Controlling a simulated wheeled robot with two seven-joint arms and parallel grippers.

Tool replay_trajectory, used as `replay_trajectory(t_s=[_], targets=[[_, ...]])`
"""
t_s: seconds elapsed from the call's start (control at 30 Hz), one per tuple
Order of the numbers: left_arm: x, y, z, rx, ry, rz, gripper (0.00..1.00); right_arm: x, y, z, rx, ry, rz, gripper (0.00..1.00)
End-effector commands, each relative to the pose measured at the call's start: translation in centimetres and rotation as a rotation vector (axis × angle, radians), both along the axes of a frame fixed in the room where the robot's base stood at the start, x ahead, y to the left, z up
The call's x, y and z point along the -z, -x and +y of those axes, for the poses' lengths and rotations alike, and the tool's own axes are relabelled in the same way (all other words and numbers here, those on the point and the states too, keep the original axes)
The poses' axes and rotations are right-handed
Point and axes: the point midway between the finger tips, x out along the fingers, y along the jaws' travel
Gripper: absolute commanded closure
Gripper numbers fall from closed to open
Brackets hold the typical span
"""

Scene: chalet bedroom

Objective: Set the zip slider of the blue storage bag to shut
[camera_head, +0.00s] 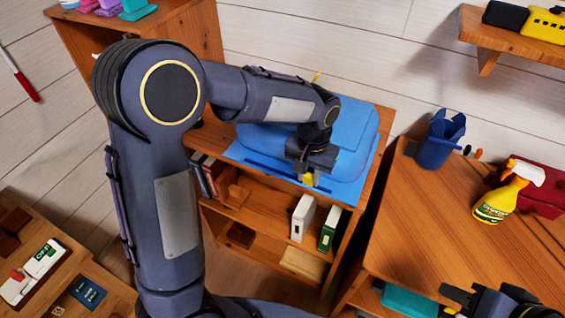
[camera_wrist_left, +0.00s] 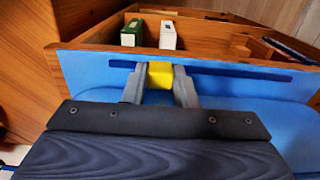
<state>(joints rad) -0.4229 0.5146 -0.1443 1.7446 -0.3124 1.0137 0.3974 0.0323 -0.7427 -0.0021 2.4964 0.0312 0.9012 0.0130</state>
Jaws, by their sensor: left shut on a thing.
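The blue storage bag (camera_head: 352,125) lies on top of a wooden shelf unit. A dark blue zip track (camera_head: 262,168) runs along its flat front strip, and the track also shows in the left wrist view (camera_wrist_left: 235,72). The yellow zip slider (camera_head: 308,180) sits towards the right end of the track in the head view, and towards the left in the wrist view (camera_wrist_left: 160,75). My left gripper (camera_head: 307,180) points down and is shut on the slider, one finger on each side (camera_wrist_left: 159,88). My right gripper (camera_head: 449,301) is at the bottom right, open and empty, partly cut off.
Binders (camera_head: 302,218) and books stand in the shelf below the bag. A wooden table (camera_head: 440,225) at the right bears a blue cup (camera_head: 439,140) and a yellow spray bottle (camera_head: 500,198). A wall shelf (camera_head: 515,42) is at the top right.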

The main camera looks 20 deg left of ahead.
Motion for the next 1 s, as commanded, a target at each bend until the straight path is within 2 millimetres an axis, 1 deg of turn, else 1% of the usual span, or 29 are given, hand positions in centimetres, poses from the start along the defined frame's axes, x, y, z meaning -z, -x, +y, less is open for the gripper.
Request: replay_trajectory(t_s=[0.03, 0.1, 0.23, 0.4, 0.7, 0.73, 0.87, 1.0], targets=[[0.0, 0.1, -1.1, 0.005, 0.0, -0.001, 1.0, 0.0, 0.0, 0.0, 0.0, 0.0, 0.0, 0.64], [0.0, 0.1, -2.2, 0.005, 0.0, -0.001, 1.0, 0.0, 0.0, 0.0, 0.0, 0.0, 0.0, 0.64], [-0.1, 0.3, -3.5, 0.003, 0.001, -0.001, 1.0, 0.0, 0.0, 0.0, 0.0, 0.0, 0.0, 0.64], [-0.1, 0.3, -4.2, 0.0, 0.001, -0.001, 1.0, 0.0, 0.0, 0.0, 0.0, 0.0, 0.0, 0.64], [-0.1, 0.3, -4.3, 0.002, 0.003, -0.001, 1.0, 0.0, 0.0, 0.0, 0.0, 0.0, 0.0, 0.64], [-0.1, 0.3, -4.3, 0.002, 0.003, -0.001, 0.71, 0.0, 0.0, 0.0, 0.0, 0.0, 0.0, 0.64], [0.0, 0.3, -4.2, 0.001, 0.002, -0.001, 0.54, 0.0, 0.0, 0.0, 0.0, 0.0, 0.0, 0.64], [0.0, 0.3, -4.2, 0.0, 0.001, -0.001, 0.53, 0.0, 0.0, 0.0, 0.0, 0.0, 0.0, 0.64]])
